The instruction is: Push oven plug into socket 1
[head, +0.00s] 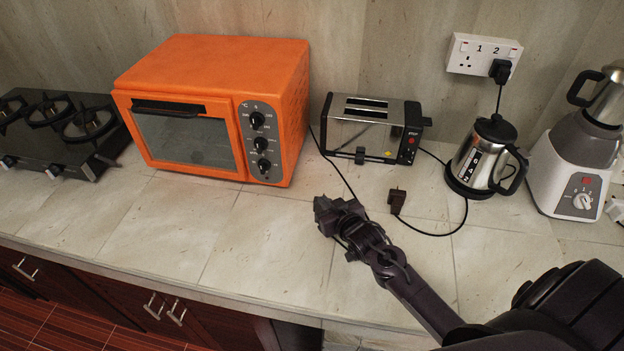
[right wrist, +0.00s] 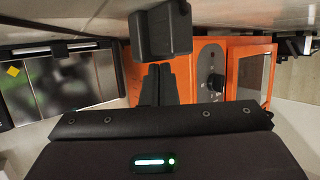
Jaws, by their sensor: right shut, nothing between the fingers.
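The white wall outlet has an empty socket 1 (head: 466,62) on the left, and a black plug (head: 500,70) sits in socket 2. The orange oven (head: 215,65) stands at the back of the counter; its dark cord runs down from behind its right side towards my right gripper (head: 336,213). That gripper is low over the counter, in front of the toaster, with its fingers shut. A dark block that looks like the oven plug (right wrist: 160,30) is just beyond the closed fingertips (right wrist: 157,70) in the right wrist view. I cannot tell whether they touch. My left gripper is out of view.
A toaster (head: 365,130) stands right of the oven; a brown plug (head: 397,201) on a cord lies in front of it. A kettle (head: 487,158) and a blender (head: 580,165) stand at right, a gas hob (head: 60,130) at left. The front left counter is clear.

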